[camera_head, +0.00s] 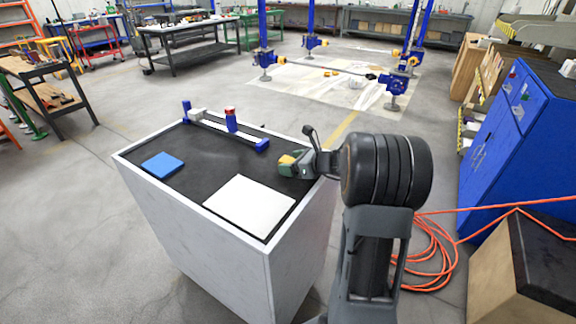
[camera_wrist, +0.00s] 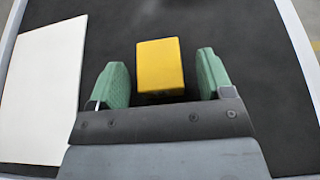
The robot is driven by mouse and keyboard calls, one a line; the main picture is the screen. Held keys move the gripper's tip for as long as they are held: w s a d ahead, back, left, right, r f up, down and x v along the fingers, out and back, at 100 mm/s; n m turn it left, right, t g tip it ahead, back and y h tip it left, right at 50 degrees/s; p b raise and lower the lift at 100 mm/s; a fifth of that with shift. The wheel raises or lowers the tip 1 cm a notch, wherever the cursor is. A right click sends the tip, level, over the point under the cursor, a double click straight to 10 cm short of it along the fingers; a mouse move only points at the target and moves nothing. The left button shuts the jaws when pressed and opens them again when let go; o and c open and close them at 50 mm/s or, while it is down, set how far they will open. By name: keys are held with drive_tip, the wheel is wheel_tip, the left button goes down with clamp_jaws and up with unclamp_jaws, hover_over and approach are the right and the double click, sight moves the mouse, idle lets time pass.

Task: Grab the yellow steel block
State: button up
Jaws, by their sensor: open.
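The yellow steel block (camera_wrist: 160,66) lies on the black top of the cabinet. In the wrist view it sits between the two green fingers of my gripper (camera_wrist: 159,78), with a dark gap on each side. The block reaches out past the fingertips, and its near end lies close to the gripper's palm. My gripper is open and not touching the block's sides. In the head view the gripper (camera_head: 288,164) is low at the right edge of the cabinet top, and the block (camera_head: 287,159) is partly hidden by the fingers.
A white panel (camera_head: 249,204) lies on the cabinet top (camera_head: 207,170), left of the block in the wrist view. A blue block (camera_head: 163,165) lies at the left. A linear rail with blue ends (camera_head: 228,134) and a red-and-blue piece (camera_head: 231,120) stand at the back.

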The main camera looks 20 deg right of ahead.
drive_tip(key=shift+w+a+f, duration=0.1)
drive_tip(key=shift+w, duration=0.05)
drive_tip(key=shift+c, duration=0.3)
drive_tip(key=c, duration=1.3)
drive_tip(key=shift+o, duration=0.2)
drive_tip(key=shift+r, duration=0.2)
